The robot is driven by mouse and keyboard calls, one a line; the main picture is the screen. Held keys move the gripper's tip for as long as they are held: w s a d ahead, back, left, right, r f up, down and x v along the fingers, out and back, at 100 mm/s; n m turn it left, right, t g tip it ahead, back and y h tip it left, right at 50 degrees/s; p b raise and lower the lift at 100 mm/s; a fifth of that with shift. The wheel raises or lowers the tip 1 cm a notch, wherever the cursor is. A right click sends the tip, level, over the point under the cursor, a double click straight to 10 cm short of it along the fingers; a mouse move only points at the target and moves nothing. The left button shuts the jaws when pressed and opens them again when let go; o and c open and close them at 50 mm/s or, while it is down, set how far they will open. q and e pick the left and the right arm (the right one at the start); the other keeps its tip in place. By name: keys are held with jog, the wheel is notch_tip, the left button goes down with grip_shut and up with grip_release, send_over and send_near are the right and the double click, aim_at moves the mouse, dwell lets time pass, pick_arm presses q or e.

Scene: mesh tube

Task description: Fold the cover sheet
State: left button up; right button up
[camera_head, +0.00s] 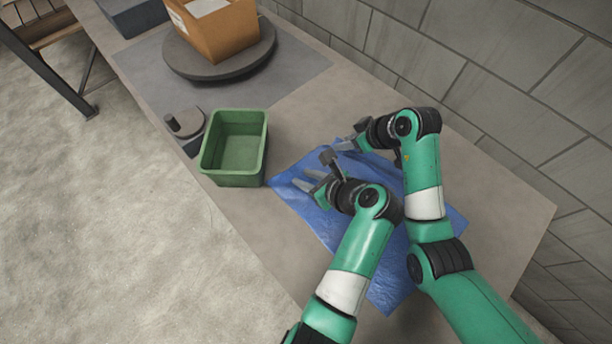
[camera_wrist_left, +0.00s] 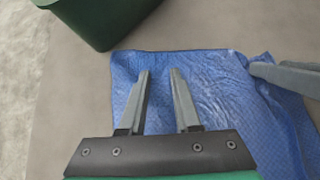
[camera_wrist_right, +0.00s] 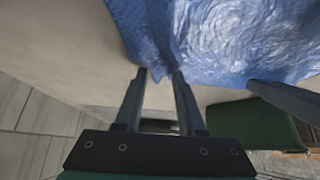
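The blue cover sheet (camera_head: 325,222) lies spread and wrinkled on the table, partly hidden under my arms in the head view. My left gripper (camera_head: 310,183) is over the sheet near the edge facing the green bin. In the left wrist view its fingers (camera_wrist_left: 161,72) are apart, with flat sheet (camera_wrist_left: 215,80) below and between them. My right gripper (camera_head: 346,144) is at the sheet's corner on the wall side. In the right wrist view its fingers (camera_wrist_right: 160,72) are apart, with a bunched sheet corner (camera_wrist_right: 155,55) at the tips. I cannot tell whether they touch it.
A tiled wall (camera_head: 480,60) runs along the table. The tabletop right of the sheet is clear.

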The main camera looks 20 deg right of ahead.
pick_arm(q)
jog(key=o, duration=1)
jog(key=shift+c, duration=0.2)
pick_arm(e)
jog(key=o, duration=0.9)
jog(key=shift+w+d+f, duration=0.1)
jog(key=shift+w+d, duration=0.1)
jog(key=shift+d, duration=0.4)
jog(key=shift+w+d, duration=0.15)
jog(key=shift+d, duration=0.45)
pick_arm(q)
jog(key=shift+o, duration=0.5)
notch_tip(320, 180, up, 7)
jog(key=p, duration=0.7)
pick_arm(e)
notch_tip(320, 180, up, 7)
jog(key=shift+r, duration=0.1)
